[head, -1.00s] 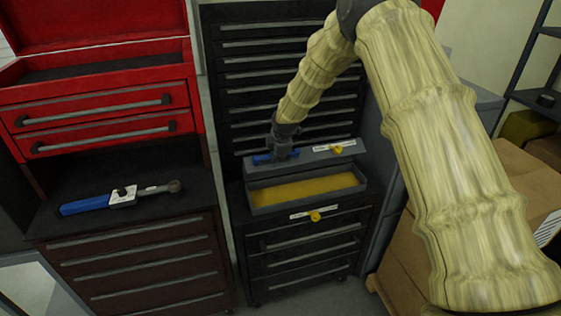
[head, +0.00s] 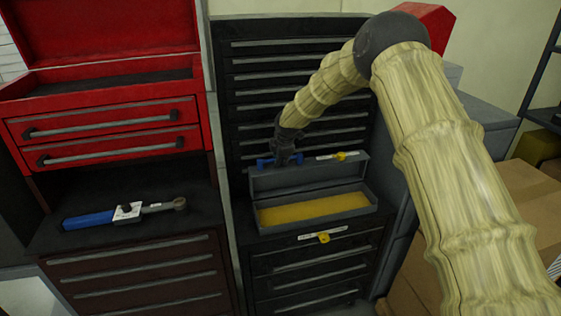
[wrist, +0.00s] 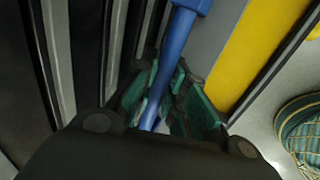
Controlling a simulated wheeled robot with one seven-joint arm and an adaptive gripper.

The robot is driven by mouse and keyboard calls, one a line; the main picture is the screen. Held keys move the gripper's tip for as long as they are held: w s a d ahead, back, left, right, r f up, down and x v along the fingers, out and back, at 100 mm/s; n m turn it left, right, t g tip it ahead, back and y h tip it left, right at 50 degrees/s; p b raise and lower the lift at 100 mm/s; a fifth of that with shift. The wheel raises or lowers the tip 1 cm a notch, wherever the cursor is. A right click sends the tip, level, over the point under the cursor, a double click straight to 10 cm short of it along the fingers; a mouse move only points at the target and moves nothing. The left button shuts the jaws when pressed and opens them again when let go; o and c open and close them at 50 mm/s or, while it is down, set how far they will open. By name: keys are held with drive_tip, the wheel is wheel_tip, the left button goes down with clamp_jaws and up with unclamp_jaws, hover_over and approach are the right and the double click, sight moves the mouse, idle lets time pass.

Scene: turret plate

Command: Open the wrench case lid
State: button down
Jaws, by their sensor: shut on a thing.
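The grey wrench case (head: 318,224) sits on the black cabinet in the head view. Its lid (head: 310,175) is raised at the back, standing steeply, and the yellow foam inside shows. A blue handle (head: 264,163) is on the lid's upper left edge. My gripper (head: 284,158) is at that handle. In the wrist view my gripper (wrist: 165,95) has its green-padded fingers shut around the blue bar of the handle (wrist: 178,42). The gripper hides part of the handle and lid edge.
A torque wrench with a blue grip (head: 122,213) lies on the dark bench at left, below a red tool chest (head: 110,130). Black drawers (head: 290,80) rise close behind the lid. Cardboard boxes (head: 530,205) stand at right.

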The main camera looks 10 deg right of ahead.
drive_tip(key=shift+a, duration=0.1)
drive_tip(key=c, duration=1.5)
unclamp_jaws()
drive_tip(key=shift+o, duration=0.2)
drive_tip(key=v, duration=1.2)
